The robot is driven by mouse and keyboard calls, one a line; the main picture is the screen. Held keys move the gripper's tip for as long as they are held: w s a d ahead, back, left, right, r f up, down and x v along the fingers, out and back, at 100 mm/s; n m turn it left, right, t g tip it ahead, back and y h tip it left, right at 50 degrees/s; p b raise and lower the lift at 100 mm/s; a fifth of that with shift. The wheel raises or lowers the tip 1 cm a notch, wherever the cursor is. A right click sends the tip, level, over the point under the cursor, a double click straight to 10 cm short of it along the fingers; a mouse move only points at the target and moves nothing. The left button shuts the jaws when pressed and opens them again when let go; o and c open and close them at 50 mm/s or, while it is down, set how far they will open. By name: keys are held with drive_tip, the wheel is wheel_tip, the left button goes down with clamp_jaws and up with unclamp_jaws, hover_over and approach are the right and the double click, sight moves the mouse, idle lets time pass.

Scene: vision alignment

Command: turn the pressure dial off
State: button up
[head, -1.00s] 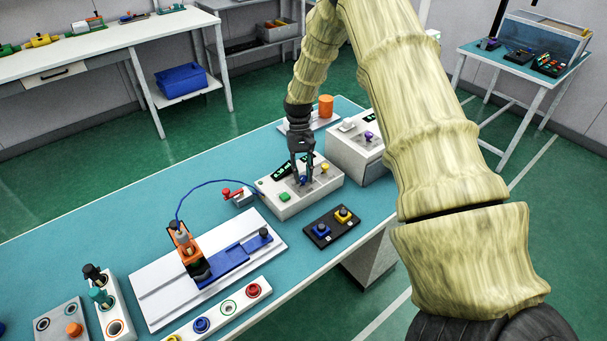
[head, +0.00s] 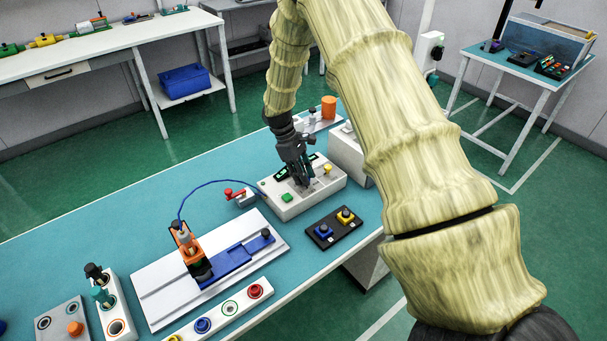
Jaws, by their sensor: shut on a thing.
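A light grey control box (head: 300,205) stands on the teal table, with a dark display (head: 283,172), a green button (head: 287,198) and a yellow knob (head: 327,169) on its top. My gripper (head: 303,183) points down onto the middle of this top, between the green button and the yellow knob. It is shut at the place of the small blue dial, which the fingers now hide. The dial's turned position cannot be read.
A red lever valve (head: 238,194) and a blue hose (head: 200,184) lie left of the box. A black block with blue and yellow knobs (head: 334,228) sits in front. Another grey box (head: 350,160) stands close at right, partly behind my arm.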

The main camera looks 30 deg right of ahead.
drive_tip(key=shift+s+n+t+h, duration=0.15)
drive_tip(key=shift+n+t+h, duration=0.4)
drive_tip(key=shift+n, duration=1.35)
drive_tip(key=o, duration=1.1)
drive_tip(key=shift+s+d, duration=0.1)
drive_tip(key=shift+d, duration=0.05)
drive_tip(key=shift+c, duration=0.2)
drive_tip(key=shift+a, duration=0.2)
drive_tip(key=v, duration=1.2)
